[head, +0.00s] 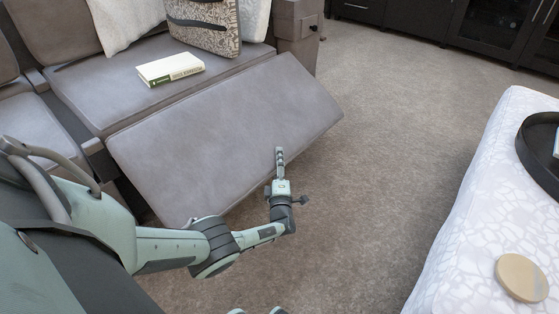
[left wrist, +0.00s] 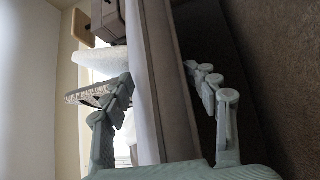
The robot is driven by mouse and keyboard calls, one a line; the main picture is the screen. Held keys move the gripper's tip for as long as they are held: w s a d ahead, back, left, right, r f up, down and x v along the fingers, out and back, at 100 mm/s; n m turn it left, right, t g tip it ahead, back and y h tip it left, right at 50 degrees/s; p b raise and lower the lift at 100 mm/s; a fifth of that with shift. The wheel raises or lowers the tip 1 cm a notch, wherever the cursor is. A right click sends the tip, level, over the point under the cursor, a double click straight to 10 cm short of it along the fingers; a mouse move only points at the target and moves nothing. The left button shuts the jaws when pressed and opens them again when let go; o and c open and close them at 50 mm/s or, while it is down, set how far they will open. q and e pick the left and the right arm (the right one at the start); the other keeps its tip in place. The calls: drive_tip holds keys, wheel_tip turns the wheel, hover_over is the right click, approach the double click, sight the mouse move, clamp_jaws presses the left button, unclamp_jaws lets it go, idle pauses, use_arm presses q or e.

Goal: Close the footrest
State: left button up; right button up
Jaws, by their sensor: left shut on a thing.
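The footrest (head: 225,125) is a flat grey padded panel at the front of the grey sofa (head: 95,80). It is swung out from the seat and slopes. My left gripper (head: 280,160) is at its outer edge, right of the middle in the head view. In the left wrist view, the gripper's fingers (left wrist: 162,82) lie on both sides of the footrest panel (left wrist: 165,50), seen edge-on, and are shut on it. The far finger is partly hidden by the panel in the head view.
A book (head: 170,69) and a patterned cushion (head: 203,25) rest on the seat. Open carpet (head: 390,120) lies right of the footrest. A white patterned ottoman (head: 480,190) with a black tray (head: 535,175) and a round tan disc (head: 522,277) stands at the right.

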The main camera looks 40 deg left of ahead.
use_arm(q)
drive_tip(key=shift+s+a+y, duration=0.2)
drive_tip(key=shift+a+y, duration=0.1)
drive_tip(key=shift+a, duration=0.3)
drive_tip(key=o, duration=1.4)
drive_tip(key=shift+s+d+f, duration=0.1)
drive_tip(key=shift+s+d, duration=0.2)
drive_tip(key=shift+d, duration=0.05)
drive_tip(key=v, duration=0.6)
drive_tip(key=shift+s+d, duration=0.15)
drive_tip(key=shift+s, duration=0.2)
drive_tip(key=shift+s, duration=0.1)
